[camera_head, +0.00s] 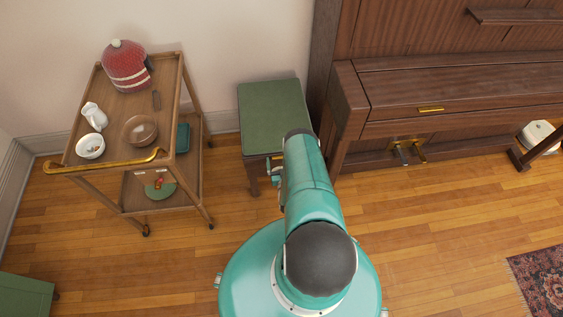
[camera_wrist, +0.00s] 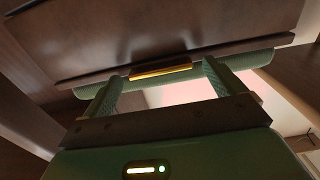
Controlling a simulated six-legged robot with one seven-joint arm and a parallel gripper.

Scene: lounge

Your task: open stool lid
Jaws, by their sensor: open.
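The stool (camera_head: 270,118) stands between the trolley and the piano, with a green padded lid that lies flat and looks shut. My arm covers its near right corner in the head view. In the wrist view the stool's dark wood front (camera_wrist: 165,28) fills the top, with the green lid edge (camera_wrist: 255,60) below it. A gold handle (camera_wrist: 160,71) sits along that edge. My gripper (camera_wrist: 163,72) is open, its two teal fingers apart on either side of the handle, close to the lid edge. I cannot tell whether they touch it. In the head view my arm mostly hides the gripper.
A wooden trolley (camera_head: 107,156) with a red pot, bowls and a white jug stands left of the stool. The piano (camera_head: 440,95) stands close on the right, with its pedals low. The wall is behind. Wooden floor (camera_head: 450,220) is clear at front right, up to a rug (camera_head: 545,282).

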